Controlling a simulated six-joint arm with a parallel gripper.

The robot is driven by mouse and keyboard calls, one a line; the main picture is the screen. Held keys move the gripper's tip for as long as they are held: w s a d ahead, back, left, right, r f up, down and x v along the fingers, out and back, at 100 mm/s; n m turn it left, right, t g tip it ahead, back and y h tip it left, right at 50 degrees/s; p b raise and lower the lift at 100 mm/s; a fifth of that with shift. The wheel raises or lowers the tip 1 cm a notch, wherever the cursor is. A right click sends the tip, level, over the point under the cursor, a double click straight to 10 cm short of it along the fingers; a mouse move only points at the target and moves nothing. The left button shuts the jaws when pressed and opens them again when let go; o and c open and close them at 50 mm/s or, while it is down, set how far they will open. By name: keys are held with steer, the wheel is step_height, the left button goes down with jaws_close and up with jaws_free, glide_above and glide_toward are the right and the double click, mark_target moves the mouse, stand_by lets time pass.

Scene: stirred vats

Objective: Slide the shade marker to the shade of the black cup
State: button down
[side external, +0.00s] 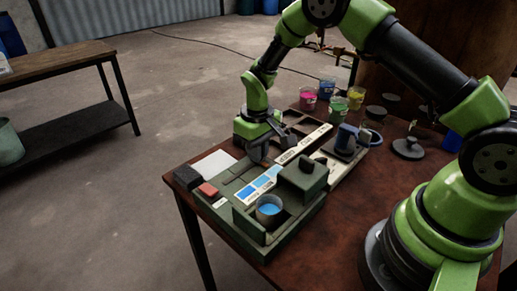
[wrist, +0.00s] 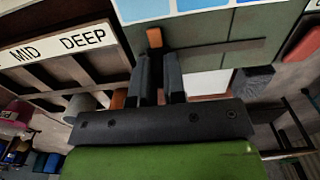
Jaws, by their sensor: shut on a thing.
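My gripper (side external: 258,156) is low over the green-grey console (side external: 232,187), beside the strip of blue shades (side external: 259,185). In the wrist view its fingers (wrist: 158,75) are shut on a small orange piece, the shade marker (wrist: 154,38), whose tip shows at the fingertips. The marker is at a dark slot (wrist: 215,48) that runs along the strip. The shade patches (wrist: 205,4) show at the top edge of the wrist view. The gripper hides the marker in the side view. I cannot pick out a black cup for certain.
A vat of blue liquid (side external: 269,208) sits at the console's front. A red button (side external: 208,189) is at its left. Pink (side external: 308,98), green (side external: 338,107) and yellow (side external: 356,97) cups stand behind. A compartmented tray labelled MID and DEEP (wrist: 60,43) lies beside the gripper.

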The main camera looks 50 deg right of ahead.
mark_target(245, 170)
steer(key=a, duration=0.4)
steer(key=shift+a, duration=0.1)
steer(key=c, duration=1.2)
jaws_free()
step_height(245, 170, up, 10)
steer(key=shift+r, duration=0.1)
